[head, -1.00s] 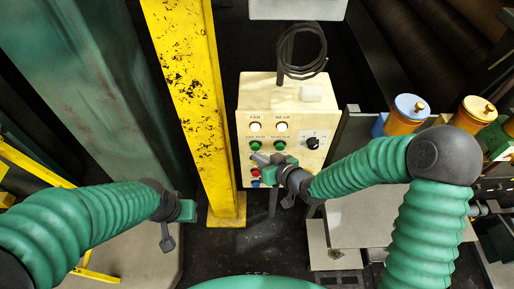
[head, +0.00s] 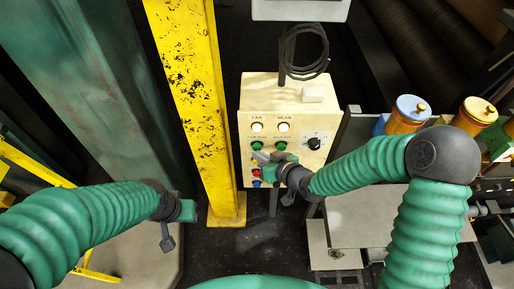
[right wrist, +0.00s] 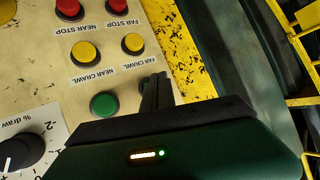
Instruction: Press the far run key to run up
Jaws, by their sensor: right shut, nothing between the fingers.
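The far run key (head: 256,146) is the left green button in the upper part of the cream control panel (head: 302,185). My right gripper (head: 259,157) is shut and empty, its tip just below the far run key in the head view. In the right wrist view, the shut fingers (right wrist: 157,92) stand close to the panel beside the green near run button (right wrist: 104,104). They hide the spot where the far run key sits, so contact cannot be told. My left gripper (head: 183,211) hangs at the left, away from the panel; its fingers are unclear.
The near run button (head: 281,146) is right of the far run key. A draw dial (head: 314,143) is further right. Yellow far crawl (right wrist: 133,43) and red far stop (right wrist: 117,6) keys share the panel. A yellow post (head: 190,100) stands close along the panel's left side.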

